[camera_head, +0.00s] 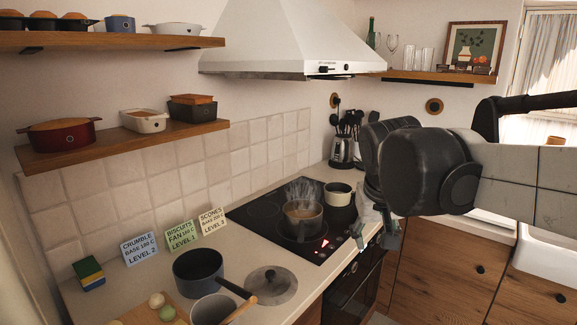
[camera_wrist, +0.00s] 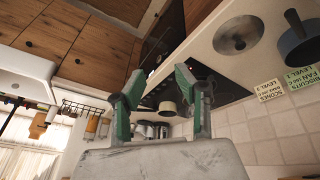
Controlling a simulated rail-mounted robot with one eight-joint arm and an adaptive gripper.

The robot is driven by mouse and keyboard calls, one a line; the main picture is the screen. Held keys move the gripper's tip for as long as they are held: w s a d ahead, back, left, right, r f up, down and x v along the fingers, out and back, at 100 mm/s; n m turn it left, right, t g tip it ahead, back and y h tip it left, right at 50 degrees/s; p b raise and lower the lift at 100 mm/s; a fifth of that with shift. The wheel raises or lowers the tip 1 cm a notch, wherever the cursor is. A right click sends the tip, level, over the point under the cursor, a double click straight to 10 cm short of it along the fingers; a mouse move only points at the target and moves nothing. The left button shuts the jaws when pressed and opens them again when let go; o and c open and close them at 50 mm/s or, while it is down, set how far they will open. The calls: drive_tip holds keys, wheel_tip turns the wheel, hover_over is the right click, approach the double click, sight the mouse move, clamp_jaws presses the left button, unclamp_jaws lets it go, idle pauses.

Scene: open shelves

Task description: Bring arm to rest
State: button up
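My arm reaches in from the right in the head view, and my gripper (camera_head: 376,232) hangs at the front edge of the hob, over the oven side. In the wrist view my gripper (camera_wrist: 160,85) shows two green-padded fingers spread wide apart, with nothing between them touching either pad. The black hob (camera_head: 262,212) carries a steaming pot (camera_head: 303,213) and a small light pot (camera_head: 338,193). The light pot also shows in the wrist view (camera_wrist: 167,108), beyond the gap between the fingers.
A lid (camera_head: 271,285), a blue-grey saucepan (camera_head: 198,270) and a light pan (camera_head: 214,308) stand on the counter at the left. Label cards (camera_head: 181,236) lean by the tiles. The range hood (camera_head: 290,40) hangs above. A sink (camera_head: 548,248) lies at the right.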

drive_tip(key=s+d+f+t, duration=0.1)
drive_tip(key=s+f, duration=0.4)
drive_tip(key=s, duration=0.3)
drive_tip(key=s+d+f+t+y+b, duration=0.1)
drive_tip(key=s+d+f, duration=0.1)
drive_tip(key=s+f, duration=0.3)
drive_tip(key=s, duration=0.3)
drive_tip(key=shift+f+t, duration=0.2)
drive_tip(key=shift+t, duration=0.2)
